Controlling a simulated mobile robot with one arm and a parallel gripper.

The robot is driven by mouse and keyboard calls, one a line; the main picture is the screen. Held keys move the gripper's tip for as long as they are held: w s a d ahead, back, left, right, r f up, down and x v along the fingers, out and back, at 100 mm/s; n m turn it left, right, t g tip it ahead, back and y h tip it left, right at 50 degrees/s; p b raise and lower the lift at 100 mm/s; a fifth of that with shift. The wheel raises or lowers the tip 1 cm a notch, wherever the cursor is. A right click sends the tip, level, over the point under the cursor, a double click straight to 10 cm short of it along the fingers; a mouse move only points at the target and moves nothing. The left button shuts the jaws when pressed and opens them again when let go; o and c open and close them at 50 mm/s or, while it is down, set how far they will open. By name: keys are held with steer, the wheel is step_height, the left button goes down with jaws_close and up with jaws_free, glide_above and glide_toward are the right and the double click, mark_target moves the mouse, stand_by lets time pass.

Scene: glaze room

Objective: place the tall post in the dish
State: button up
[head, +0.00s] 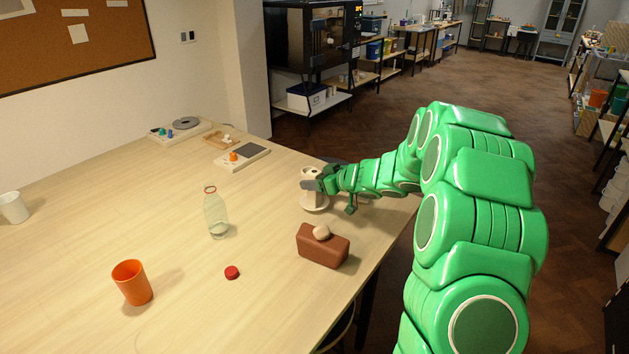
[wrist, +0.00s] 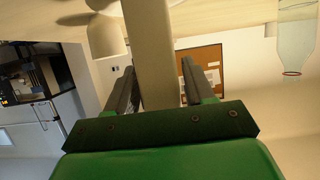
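A pale cream post (wrist: 148,45) runs between the two fingers of my gripper (wrist: 158,75) in the wrist view. Its end at the top of that view is out of frame. A finger stands close on each side; I cannot tell whether both touch it. A shorter cream piece (wrist: 104,38) stands to its left there. In the head view my gripper (head: 326,181) is level at the far end of the arm, right at the pale upright pieces (head: 309,175). These are over or on a round cream dish (head: 315,204); the gripper partly hides them, so contact is unclear.
Trays (head: 243,157) lie behind. Bare table separates these things.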

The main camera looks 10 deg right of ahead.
steer(key=shift+o, duration=1.1)
steer(key=shift+r, duration=0.1)
steer(key=v, duration=1.2)
steer(key=shift+r, duration=0.1)
